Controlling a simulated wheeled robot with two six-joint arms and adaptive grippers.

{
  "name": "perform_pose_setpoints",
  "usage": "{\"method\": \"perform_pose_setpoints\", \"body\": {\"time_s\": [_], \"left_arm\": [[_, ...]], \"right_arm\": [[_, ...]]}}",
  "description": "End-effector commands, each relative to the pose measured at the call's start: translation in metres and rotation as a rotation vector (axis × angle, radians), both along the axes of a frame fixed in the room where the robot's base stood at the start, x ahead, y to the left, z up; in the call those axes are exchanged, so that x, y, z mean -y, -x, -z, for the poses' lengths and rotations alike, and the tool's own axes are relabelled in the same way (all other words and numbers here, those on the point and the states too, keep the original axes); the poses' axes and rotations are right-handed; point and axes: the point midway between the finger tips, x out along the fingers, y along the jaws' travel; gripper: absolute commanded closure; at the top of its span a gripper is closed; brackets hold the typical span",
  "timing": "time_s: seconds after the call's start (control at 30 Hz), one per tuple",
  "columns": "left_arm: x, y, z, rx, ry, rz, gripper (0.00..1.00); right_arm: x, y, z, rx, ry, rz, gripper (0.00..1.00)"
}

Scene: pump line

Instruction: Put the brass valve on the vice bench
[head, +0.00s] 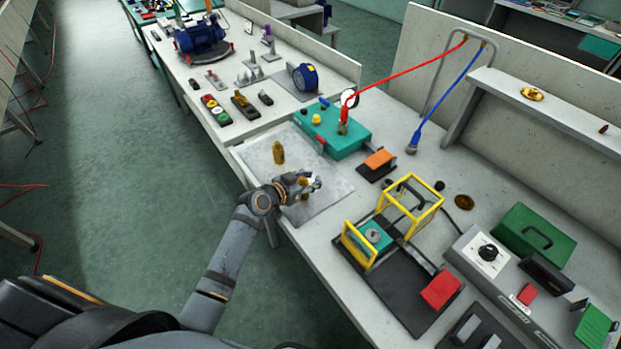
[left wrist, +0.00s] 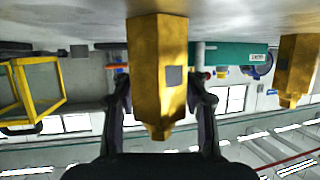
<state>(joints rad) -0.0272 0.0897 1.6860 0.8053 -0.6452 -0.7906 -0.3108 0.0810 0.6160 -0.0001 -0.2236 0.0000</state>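One brass valve (left wrist: 158,75) stands between the fingers of my left gripper (head: 308,186). It fills the gap in the left wrist view, with both fingers against its sides. In the head view that valve is mostly hidden by the gripper, over the grey plate (head: 325,205) at the bench's near edge. A second, similar brass valve (head: 279,152) stands upright on the same plate, apart from the gripper; it also shows at the right of the left wrist view (left wrist: 297,68). My right gripper is not in view.
A teal box (head: 338,138) with a red hose stands just behind the plate. A yellow frame fixture (head: 412,205) stands to the right.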

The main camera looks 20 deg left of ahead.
Motion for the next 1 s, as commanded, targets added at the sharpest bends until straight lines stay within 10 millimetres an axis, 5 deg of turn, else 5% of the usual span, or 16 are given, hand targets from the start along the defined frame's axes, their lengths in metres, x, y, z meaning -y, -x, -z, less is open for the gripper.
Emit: {"method": "perform_pose_setpoints", "body": {"time_s": [0.1, 0.47, 0.83, 1.0], "left_arm": [[0.0, 0.0, 0.0, 0.0, 0.0, 0.0, 0.46], [0.0, 0.0, -0.009, 0.0, 0.0, 0.0, 0.46], [-0.036, 0.075, -0.037, -0.002, -0.008, 0.005, 0.46], [-0.046, 0.094, -0.047, -0.001, -0.006, 0.001, 0.46]], "right_arm": [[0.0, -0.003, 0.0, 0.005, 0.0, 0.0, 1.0], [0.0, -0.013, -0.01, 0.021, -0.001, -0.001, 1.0], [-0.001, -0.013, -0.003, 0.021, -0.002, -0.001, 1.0], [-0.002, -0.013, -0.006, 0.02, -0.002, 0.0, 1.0]]}}
